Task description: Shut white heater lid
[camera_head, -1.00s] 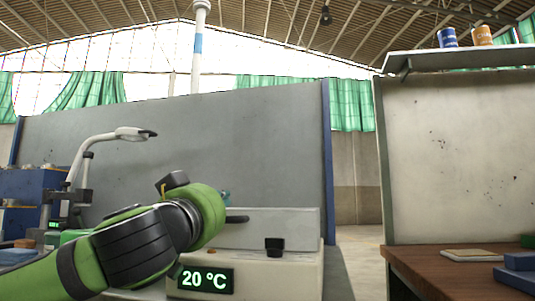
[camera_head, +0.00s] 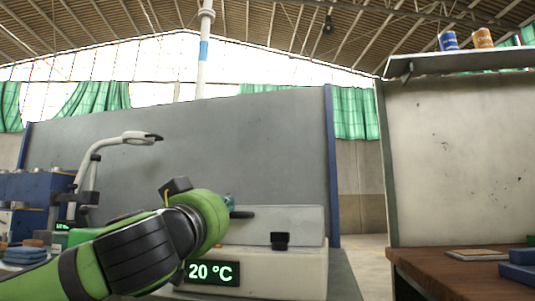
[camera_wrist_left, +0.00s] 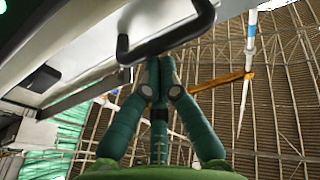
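The white heater (camera_head: 262,266) stands low in the middle of the head view, its display reading 20 °C. Its pale lid (camera_head: 292,218) shows as a panel along the top, with a dark handle bar (camera_head: 241,214) at its left. How far the lid stands open is hard to tell. My left arm covers the heater's left part and hides its fingers in the head view. In the left wrist view, my left gripper (camera_wrist_left: 158,62) has its fingertips together right at a black loop handle (camera_wrist_left: 170,42) on a white surface. I cannot tell if they touch. My right gripper is not in view.
A grey panel (camera_head: 150,150) stands behind the heater. A lamp-like white arm (camera_head: 125,139) and blue equipment (camera_head: 35,190) are at the left. A wooden table (camera_head: 450,265) with blue blocks is at the right, under a shelf (camera_head: 455,60) with two cans.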

